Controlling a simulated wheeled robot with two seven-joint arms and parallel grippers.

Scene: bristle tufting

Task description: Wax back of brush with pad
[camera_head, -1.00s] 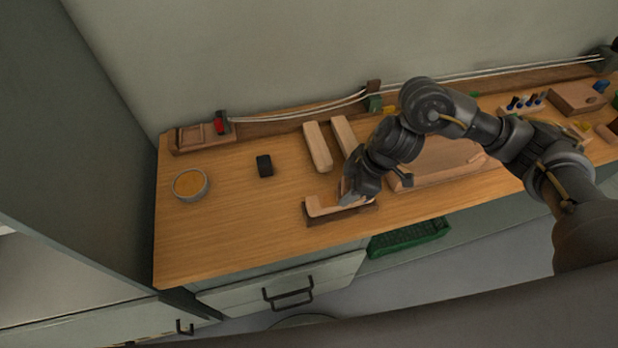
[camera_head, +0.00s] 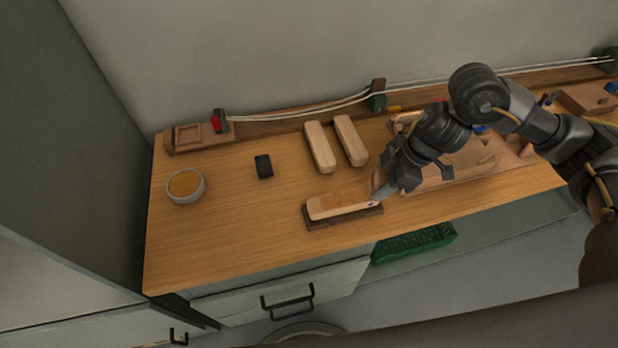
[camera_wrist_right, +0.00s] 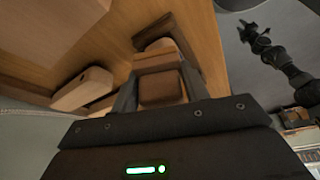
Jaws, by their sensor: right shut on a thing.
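The pale wooden brush (camera_head: 325,207) lies back up in a dark holder (camera_head: 316,224) near the bench's front edge. Its back looks more orange toward the right than at the left end. My right gripper (camera_head: 377,190) is at the brush's right end, shut on a small brown pad. The pad (camera_wrist_right: 160,88) shows between the fingers in the right wrist view, with the brush just beyond it. I cannot tell whether pad and brush touch. A bowl of orange wax (camera_head: 185,185) stands at the left. A dark jointed shape in the wrist view looks like my left gripper (camera_wrist_right: 257,38), too small to judge.
Two pale wooden blocks (camera_head: 320,148) lie behind the brush, with a small black block (camera_head: 264,166) to their left. A wooden board (camera_head: 440,178) lies behind my right arm. The bench between bowl and brush is clear. A green crate (camera_head: 413,243) sits below the front edge.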

